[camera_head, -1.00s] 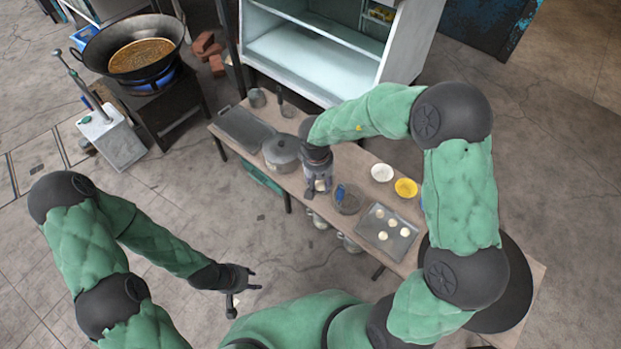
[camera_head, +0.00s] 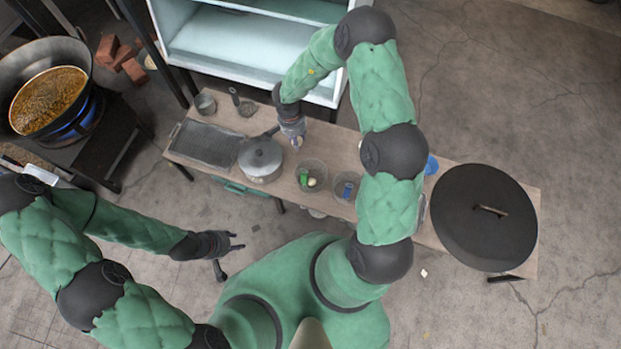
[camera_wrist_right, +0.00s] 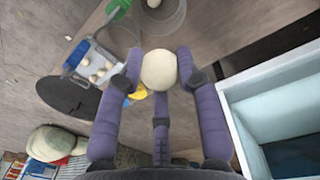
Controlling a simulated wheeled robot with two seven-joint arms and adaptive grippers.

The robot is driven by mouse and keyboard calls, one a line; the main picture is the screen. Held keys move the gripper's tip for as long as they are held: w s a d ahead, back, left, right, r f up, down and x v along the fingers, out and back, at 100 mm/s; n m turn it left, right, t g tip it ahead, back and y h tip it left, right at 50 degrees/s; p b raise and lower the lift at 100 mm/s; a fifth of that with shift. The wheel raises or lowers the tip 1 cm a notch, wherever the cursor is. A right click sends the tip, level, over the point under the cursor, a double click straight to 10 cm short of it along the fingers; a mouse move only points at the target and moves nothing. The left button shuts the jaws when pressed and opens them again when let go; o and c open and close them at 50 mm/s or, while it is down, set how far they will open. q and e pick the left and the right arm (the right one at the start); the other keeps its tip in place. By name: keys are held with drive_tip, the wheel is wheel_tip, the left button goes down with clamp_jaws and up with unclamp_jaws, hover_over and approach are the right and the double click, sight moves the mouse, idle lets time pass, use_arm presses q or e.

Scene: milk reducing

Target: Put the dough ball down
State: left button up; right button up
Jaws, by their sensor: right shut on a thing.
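A pale round dough ball (camera_wrist_right: 159,70) is between the purple fingers of my right gripper (camera_wrist_right: 160,85), which is shut on it. In the head view the right gripper (camera_head: 297,142) is over the table, right of the lidded pot. A metal tray (camera_wrist_right: 80,52) with several dough balls shows in the wrist view; in the head view my right arm mostly hides it. My left gripper (camera_head: 228,256) is open and empty, in front of the table, left of my body.
The table (camera_head: 224,187) also carries a dark tray (camera_head: 205,143), a pot (camera_head: 261,160), another clear bowl (camera_head: 346,187) and a large black lid (camera_head: 484,225). A white cabinet (camera_head: 240,50) is behind the table.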

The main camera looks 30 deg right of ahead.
sight(310, 180)
drive_tip(key=s+d+f+m+b, duration=0.1)
drive_tip(key=f+m+b, duration=0.1)
drive_tip(key=f, duration=0.8)
drive_tip(key=d+f+m+b, duration=0.1)
drive_tip(key=f+m+b, duration=0.2)
drive_tip(key=f, duration=0.7)
drive_tip(key=s+d+f+m+b, duration=0.1)
drive_tip(key=f+m, duration=0.4)
drive_tip(key=f, duration=0.5)
drive_tip(key=shift+s+d+f+y+b, duration=0.15)
drive_tip(key=shift+s+d+y+b, duration=0.2)
drive_tip(key=shift+b, duration=0.55)
drive_tip(key=shift+f, duration=0.25)
drive_tip(key=o, duration=0.8)
drive_tip(key=shift+r, duration=0.1)
